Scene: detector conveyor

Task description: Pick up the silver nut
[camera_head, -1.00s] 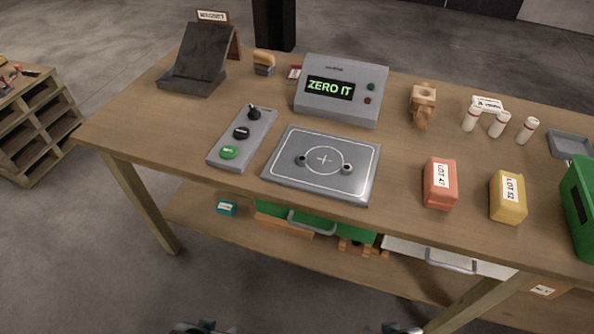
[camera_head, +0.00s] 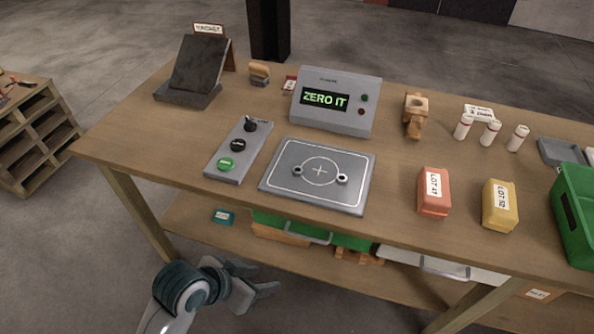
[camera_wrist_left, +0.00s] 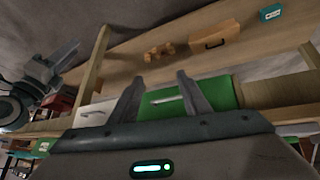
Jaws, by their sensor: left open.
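Two small ring-like parts lie on the grey square plate (camera_head: 281,189) on the bench. The lighter, silvery one, which looks like the silver nut (camera_head: 342,179), is right of the crosshair; a darker one (camera_head: 297,170) is left of it. My left gripper (camera_head: 263,279) is open and empty, in front of the bench and below its top, well away from the nut. Its spread fingers also show in the left wrist view (camera_wrist_left: 160,95), facing the lower shelf; the nut is not seen there. Another arm, apparently my right one (camera_wrist_left: 38,85), shows at that view's left edge; its jaw opening is unclear.
A button panel (camera_head: 238,153) is left of the plate, and a display box (camera_head: 338,102) reading "ZERO IT" is behind it. Red (camera_head: 433,193) and yellow (camera_head: 500,205) blocks and a green bin (camera_head: 575,215) stand to the right. The bench's front edge lies between gripper and plate.

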